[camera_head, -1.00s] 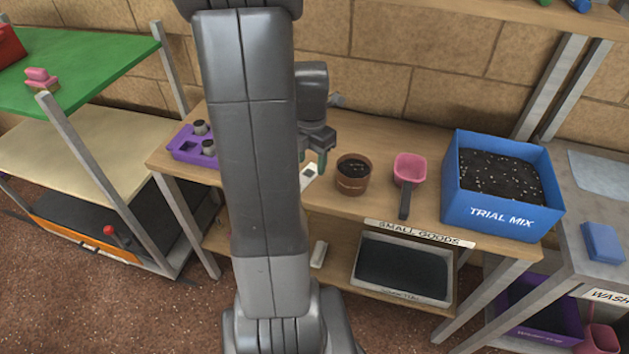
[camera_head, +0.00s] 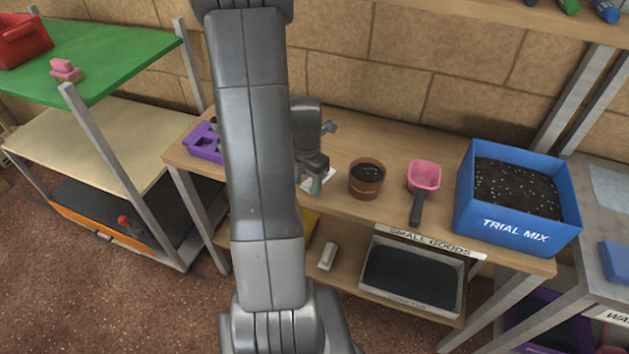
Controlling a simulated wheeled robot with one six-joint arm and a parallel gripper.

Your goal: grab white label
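The white label (camera_head: 330,173) lies flat on the wooden bench top, left of the brown pot. My gripper (camera_head: 312,184) points down right at the label and covers part of it. One greenish fingertip shows against the white. My arm and the gripper body hide the other finger in part, so I cannot tell how far apart the fingers are or whether they touch the label.
The brown pot (camera_head: 366,180) with dark soil stands close to the right of my gripper. A pink scoop (camera_head: 424,176) and a blue TRIAL MIX box (camera_head: 518,209) stand farther right. A purple tray (camera_head: 205,143) is at the left, partly behind my arm.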

